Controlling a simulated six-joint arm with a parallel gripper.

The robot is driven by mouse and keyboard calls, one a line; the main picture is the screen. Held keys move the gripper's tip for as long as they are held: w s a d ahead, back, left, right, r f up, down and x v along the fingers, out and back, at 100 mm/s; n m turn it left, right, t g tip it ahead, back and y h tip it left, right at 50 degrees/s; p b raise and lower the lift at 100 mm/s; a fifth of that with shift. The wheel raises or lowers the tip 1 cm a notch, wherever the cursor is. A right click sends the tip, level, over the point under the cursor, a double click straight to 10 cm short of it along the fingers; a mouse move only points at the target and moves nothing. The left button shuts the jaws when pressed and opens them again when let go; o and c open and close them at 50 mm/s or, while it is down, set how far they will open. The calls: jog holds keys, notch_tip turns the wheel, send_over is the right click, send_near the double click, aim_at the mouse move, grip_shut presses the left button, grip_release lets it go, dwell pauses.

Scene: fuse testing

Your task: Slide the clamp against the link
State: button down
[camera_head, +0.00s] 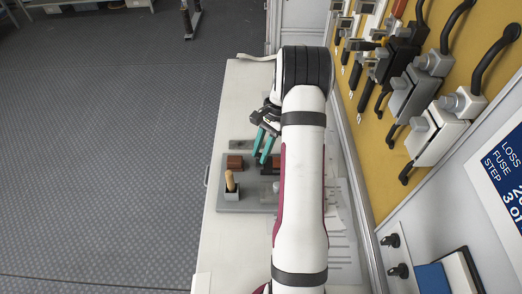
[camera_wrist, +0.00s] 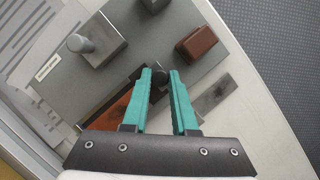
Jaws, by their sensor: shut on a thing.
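In the head view my gripper (camera_head: 263,158) points down at the plate (camera_head: 240,206). A brown block (camera_wrist: 201,43) stands on the plate, apart from the fingers; it also shows in the head view (camera_head: 235,161). A reddish-brown piece (camera_wrist: 118,108) lies beside the left finger, partly covered. I cannot tell which piece is the link.
A grey block with a round post (camera_wrist: 95,42) stands on the plate. A grey strip (camera_wrist: 213,95) lies right of the fingers. Lever switches (camera_head: 435,130) line the yellow panel on the right.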

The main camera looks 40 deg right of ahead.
jog(key=shift+s+d, duration=1.05)
jog(key=c, duration=0.7)
grip_release()
jog(key=shift+r, duration=0.1)
jog(key=v, duration=1.5)
jog(key=shift+d+r, duration=0.2)
jog(key=shift+r, duration=0.05)
